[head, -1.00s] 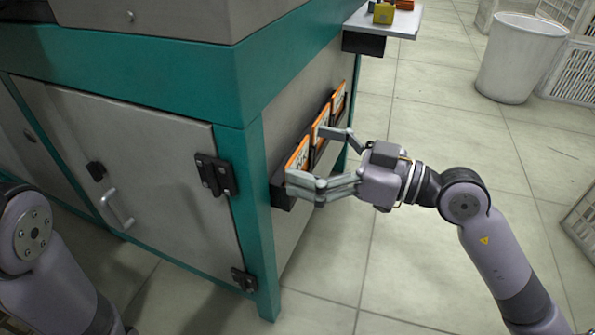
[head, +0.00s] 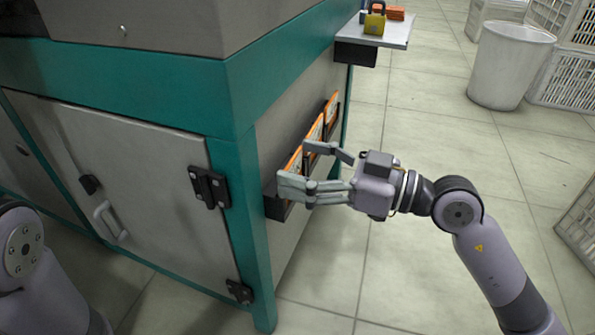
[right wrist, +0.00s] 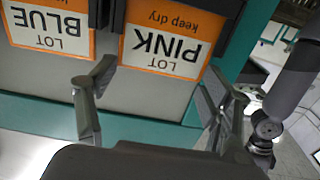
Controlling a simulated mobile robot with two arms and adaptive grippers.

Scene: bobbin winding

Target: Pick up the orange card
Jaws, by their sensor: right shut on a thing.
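Several orange-edged cards sit in dark holders on the cabinet's side panel. The nearest orange card (head: 295,158), lettered "LOT PINK, keep dry", shows upside down in the right wrist view (right wrist: 165,40). My right gripper (head: 293,165) has its fingers on either side of this card and is shut on it. In the right wrist view the gripper (right wrist: 156,80) has one finger left of the card and one right of it. The card still lies along the panel at its holder. A "LOT BLUE" card (right wrist: 50,28) is beside it. My left gripper is out of view.
The teal and grey cabinet (head: 245,190) fills the left, with its corner leg close to the gripper. A small shelf (head: 385,36) holds a yellow padlock (head: 375,22). A white bin (head: 508,65) and crates (head: 567,75) stand at right. Floor between is clear.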

